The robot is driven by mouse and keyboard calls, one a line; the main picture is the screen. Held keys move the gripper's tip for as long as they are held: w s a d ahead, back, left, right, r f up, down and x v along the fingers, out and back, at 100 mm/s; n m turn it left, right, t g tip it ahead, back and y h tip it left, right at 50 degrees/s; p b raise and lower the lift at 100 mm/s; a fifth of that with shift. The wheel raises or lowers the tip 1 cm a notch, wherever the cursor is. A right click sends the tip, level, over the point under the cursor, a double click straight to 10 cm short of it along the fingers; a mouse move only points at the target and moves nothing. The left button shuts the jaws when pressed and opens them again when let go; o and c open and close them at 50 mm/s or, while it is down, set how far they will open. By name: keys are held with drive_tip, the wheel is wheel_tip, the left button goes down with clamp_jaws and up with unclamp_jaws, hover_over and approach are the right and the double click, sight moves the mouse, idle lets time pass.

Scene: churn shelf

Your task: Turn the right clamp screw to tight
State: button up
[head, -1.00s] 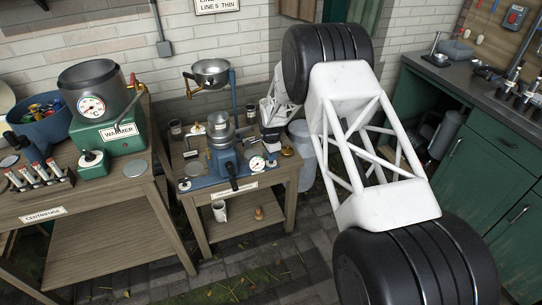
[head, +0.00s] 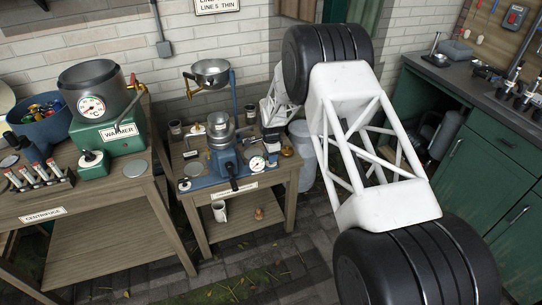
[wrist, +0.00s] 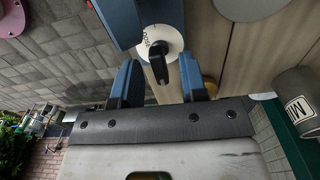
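The blue machine (head: 222,168) with a silver bowl on top stands on the middle wooden table. In the wrist view, a black knob (wrist: 160,68) sits on a white lettered disc (wrist: 152,42) on a blue part of the machine. It looks like the right clamp screw; the lettering is too small to read. My gripper (wrist: 158,80) is open, its two blue fingers apart, one on each side of the knob. I cannot tell whether either finger touches it. In the head view my gripper (head: 270,138) is small and partly hidden, at the machine's right side.
A brass object (head: 287,149) and a labelled grey cup (wrist: 298,98) stand close by. The green warmer (head: 108,133) is on the left table.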

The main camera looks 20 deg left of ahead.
drive_tip(key=shift+r, duration=0.15)
drive_tip(key=shift+r, duration=3.8)
